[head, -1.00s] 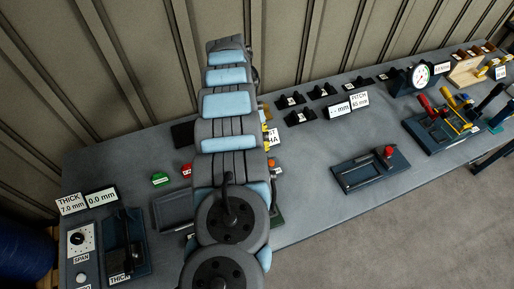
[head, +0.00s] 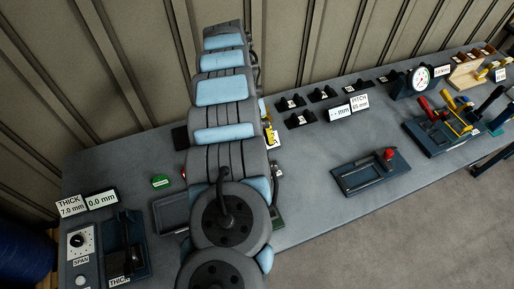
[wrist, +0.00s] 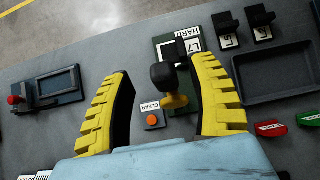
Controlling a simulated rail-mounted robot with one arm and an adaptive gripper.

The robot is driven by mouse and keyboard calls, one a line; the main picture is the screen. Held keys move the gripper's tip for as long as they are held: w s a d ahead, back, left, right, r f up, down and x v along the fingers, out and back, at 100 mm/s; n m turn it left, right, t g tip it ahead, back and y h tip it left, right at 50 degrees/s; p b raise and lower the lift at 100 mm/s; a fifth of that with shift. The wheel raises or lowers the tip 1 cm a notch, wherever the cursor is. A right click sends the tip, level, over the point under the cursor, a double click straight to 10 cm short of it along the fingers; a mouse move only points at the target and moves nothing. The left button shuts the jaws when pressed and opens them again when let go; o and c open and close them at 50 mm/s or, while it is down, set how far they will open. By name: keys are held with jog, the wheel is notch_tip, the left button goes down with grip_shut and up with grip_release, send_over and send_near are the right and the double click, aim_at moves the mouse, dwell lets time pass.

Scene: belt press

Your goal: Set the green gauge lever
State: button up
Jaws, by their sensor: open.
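A lever on a dark green base (wrist: 188,98) stands in the middle of the wrist view. It has a black knob (wrist: 163,76) and a yellow lower part (wrist: 174,101). White tags reading HARD and L7 (wrist: 194,43) lie by its far end. My gripper (wrist: 162,70) is open, with one yellow finger on each side of the knob. The knob shows between the fingers, with gaps on both sides; its depth relative to the fingertips is unclear. In the head view my arm hides the gripper and most of this base, leaving a green edge (head: 278,217).
A dark tray (wrist: 272,79), black blocks (wrist: 258,17), and red (wrist: 272,128) and green (wrist: 308,120) pieces lie to the right. A red-knobbed fixture (wrist: 48,90) stands left, with bare bench between.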

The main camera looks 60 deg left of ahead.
jog(key=shift+r, duration=2.9)
